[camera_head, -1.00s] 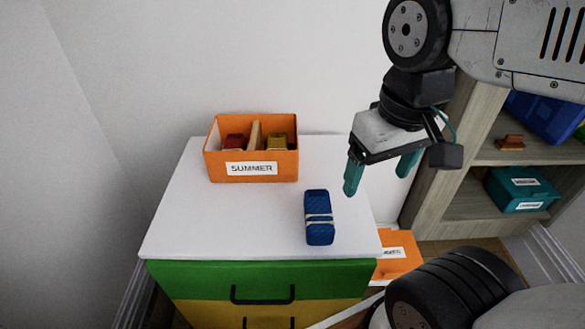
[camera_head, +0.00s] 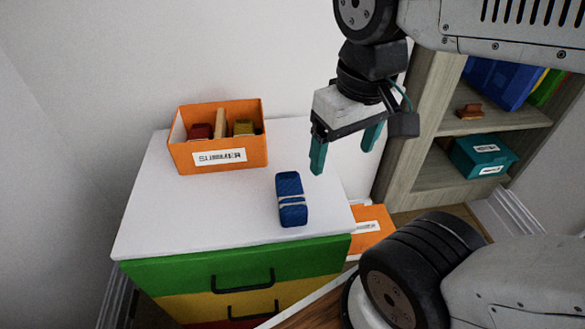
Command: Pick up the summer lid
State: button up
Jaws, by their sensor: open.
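An orange lid-like piece (camera_head: 372,219) with a white label lies low, just right of the drawer unit. It is partly hidden by the unit and my arm, and its label is too small and cut off to read. An orange open box (camera_head: 240,154) labelled SUMMER stands on the white top of the drawer unit, with no lid on it. My gripper (camera_head: 344,155) is open and empty, with teal fingers pointing down. In the picture it is above the orange piece and right of the box, apart from both.
A blue strapped block (camera_head: 291,199) lies on the white top (camera_head: 190,215) of the drawer unit. The box holds red and yellow items. A wooden shelf (camera_head: 424,125) at right holds a teal box (camera_head: 482,157) and a blue bin (camera_head: 497,83). The white top is otherwise clear.

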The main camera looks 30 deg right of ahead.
aim_at(374, 222)
jog(key=k, duration=0.5)
jog(key=u, duration=1.95)
jog(key=k, duration=1.25)
jog(key=z, duration=1.55)
jog(key=i, duration=0.5)
